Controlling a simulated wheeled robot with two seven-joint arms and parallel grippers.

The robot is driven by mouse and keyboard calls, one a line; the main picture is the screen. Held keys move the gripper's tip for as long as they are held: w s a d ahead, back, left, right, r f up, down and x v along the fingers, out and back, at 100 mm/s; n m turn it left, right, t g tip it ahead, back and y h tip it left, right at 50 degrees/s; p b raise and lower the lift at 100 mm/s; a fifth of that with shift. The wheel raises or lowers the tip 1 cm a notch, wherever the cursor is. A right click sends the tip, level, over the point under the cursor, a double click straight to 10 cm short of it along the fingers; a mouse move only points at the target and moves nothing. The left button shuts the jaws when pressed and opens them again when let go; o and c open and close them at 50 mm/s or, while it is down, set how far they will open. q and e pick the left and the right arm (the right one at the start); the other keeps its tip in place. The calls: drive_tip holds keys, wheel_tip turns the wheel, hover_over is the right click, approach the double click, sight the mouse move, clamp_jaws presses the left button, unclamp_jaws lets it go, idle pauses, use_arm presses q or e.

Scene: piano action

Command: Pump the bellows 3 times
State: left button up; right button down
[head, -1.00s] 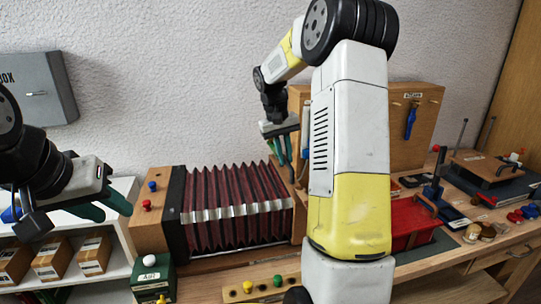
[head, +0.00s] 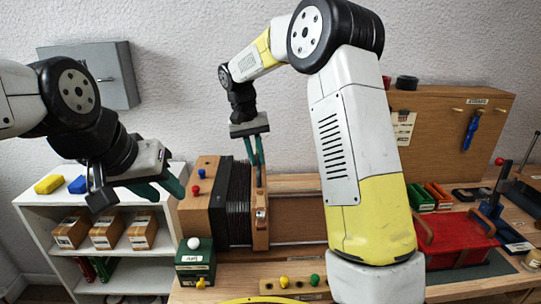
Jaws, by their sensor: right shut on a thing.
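The bellows (head: 239,205) lie in the middle of the bench, folded nearly flat. Their dark pleats sit between a wooden end block (head: 196,212) with red and blue knobs on the left and an upright wooden board (head: 260,220) on the right. My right gripper (head: 258,180) reaches down from above and is shut on the top of this board, or on a handle there; its fingertips partly hide the grip. My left gripper (head: 160,190) is open and empty, left of the end block, its green fingers apart.
A green box (head: 195,268) with a white ball stands in front of the bellows. A strip with yellow and green knobs (head: 295,284) lies at the front. A red box (head: 455,238) is at the right, a white shelf (head: 35,220) at the left. My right arm hides part of the bench.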

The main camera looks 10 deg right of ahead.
drive_tip(key=shift+a, duration=0.65)
drive_tip(key=c, duration=1.4)
unclamp_jaws()
drive_tip(key=shift+a, duration=0.15)
drive_tip(key=shift+c, duration=0.2)
drive_tip(key=shift+w+r, duration=0.1)
drive_tip(key=shift+r, duration=0.15)
wheel_tip(320, 180, up, 7)
drive_tip(key=a, duration=0.1)
